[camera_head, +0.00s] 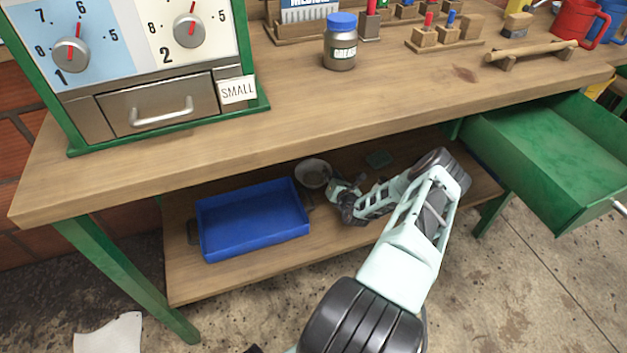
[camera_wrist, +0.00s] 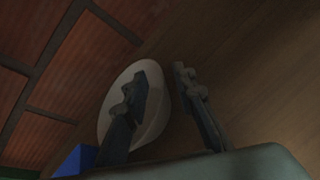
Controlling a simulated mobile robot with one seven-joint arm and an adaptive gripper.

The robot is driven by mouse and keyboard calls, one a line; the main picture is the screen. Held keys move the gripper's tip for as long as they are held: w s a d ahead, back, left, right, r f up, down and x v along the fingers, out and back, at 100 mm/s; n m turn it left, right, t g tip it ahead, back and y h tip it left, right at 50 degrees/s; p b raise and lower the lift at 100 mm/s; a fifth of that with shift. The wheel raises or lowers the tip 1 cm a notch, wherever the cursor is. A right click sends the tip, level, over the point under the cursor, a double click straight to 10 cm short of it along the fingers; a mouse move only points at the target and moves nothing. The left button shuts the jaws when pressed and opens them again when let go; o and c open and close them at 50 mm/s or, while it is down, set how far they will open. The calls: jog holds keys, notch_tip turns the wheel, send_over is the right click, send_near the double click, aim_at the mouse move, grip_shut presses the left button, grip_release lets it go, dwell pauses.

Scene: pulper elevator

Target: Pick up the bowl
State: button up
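The bowl (camera_head: 313,174) is small, round and pale grey. It stands on the lower shelf under the workbench, beside the right back corner of the blue tray. My gripper (camera_head: 338,190) reaches in under the worktop, just right of the bowl. In the wrist view the bowl (camera_wrist: 155,128) is dim and lies behind the left finger. My gripper (camera_wrist: 162,82) is open there, with the right finger just outside the bowl's right rim. The rim shows between the two fingers. I cannot tell whether either finger touches it.
The blue tray (camera_head: 253,222) fills the shelf's left part, and its corner (camera_wrist: 76,160) shows in the wrist view. The worktop (camera_head: 300,105) hangs above the shelf (camera_head: 270,262). A small green item (camera_head: 379,159) lies behind my arm. An open green drawer (camera_head: 550,150) juts out at right.

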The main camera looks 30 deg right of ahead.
jog(key=shift+w+f, duration=0.1)
jog(key=shift+w, duration=0.2)
jog(key=shift+c, duration=0.6)
grip_shut()
